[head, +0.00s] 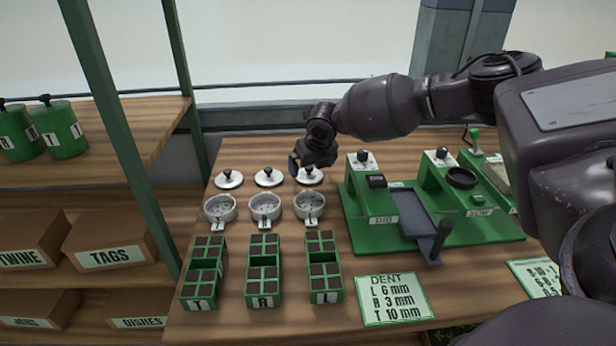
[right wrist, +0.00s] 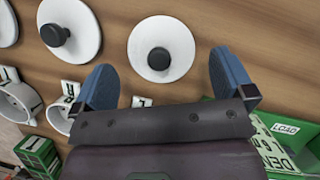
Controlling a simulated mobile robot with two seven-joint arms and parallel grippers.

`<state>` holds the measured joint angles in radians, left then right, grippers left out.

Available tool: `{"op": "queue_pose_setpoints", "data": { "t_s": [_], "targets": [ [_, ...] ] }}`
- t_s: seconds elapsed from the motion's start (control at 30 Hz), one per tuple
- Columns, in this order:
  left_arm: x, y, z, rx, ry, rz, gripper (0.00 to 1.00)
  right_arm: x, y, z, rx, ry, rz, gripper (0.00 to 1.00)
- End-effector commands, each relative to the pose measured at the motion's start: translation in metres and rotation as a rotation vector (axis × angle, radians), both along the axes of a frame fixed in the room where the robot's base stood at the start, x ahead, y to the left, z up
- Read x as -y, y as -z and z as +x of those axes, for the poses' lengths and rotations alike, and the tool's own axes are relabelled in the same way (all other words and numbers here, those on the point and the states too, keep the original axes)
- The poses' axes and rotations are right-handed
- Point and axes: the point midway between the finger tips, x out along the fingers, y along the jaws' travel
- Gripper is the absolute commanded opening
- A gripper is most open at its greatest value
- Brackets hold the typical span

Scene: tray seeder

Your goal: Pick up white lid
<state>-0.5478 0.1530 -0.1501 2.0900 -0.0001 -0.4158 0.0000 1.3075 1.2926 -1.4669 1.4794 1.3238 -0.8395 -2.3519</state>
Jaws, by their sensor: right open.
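Three white lids with black knobs lie in a row on the wooden table: a left lid (head: 228,180), a middle lid (head: 269,178) and a right lid (head: 310,178). My right gripper (head: 306,166) is over the right lid and partly covers it in the head view. In the right wrist view my right gripper (right wrist: 165,85) is open and empty, with its blue fingers apart. The right lid (right wrist: 180,46) shows beyond and between the fingertips, and the middle lid (right wrist: 85,25) is to its left. My left gripper is not in view.
White cups (head: 265,209) stand in a row in front of the lids. Green seed trays (head: 263,288) stand nearer, with a dent card (head: 393,299) beside them. A green machine (head: 440,246) stands close on the right. Shelves (head: 100,170) are at the left.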

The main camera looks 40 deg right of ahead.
Motion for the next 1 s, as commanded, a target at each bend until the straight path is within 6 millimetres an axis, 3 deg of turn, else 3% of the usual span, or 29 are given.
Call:
{"op": "queue_pose_setpoints", "data": {
  "t_s": [0.03, 0.13, 0.4, 0.67, 1.0],
  "targets": [
    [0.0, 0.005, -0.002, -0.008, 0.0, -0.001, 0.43, 0.0, 0.012, 0.003, -0.005, 0.0, 0.0, 1.0],
    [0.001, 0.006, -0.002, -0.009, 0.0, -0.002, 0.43, 0.001, 0.022, 0.007, -0.005, 0.0, 0.001, 1.0],
    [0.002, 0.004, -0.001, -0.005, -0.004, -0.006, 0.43, 0.001, 0.022, 0.009, 0.0, 0.0, 0.001, 1.0],
    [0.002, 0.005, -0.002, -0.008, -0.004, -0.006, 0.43, 0.001, 0.022, 0.009, -0.001, 0.0, 0.0, 0.6],
    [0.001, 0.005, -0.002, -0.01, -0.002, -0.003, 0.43, 0.001, 0.021, 0.009, 0.0, 0.0, 0.0, 0.59]
  ]
}}
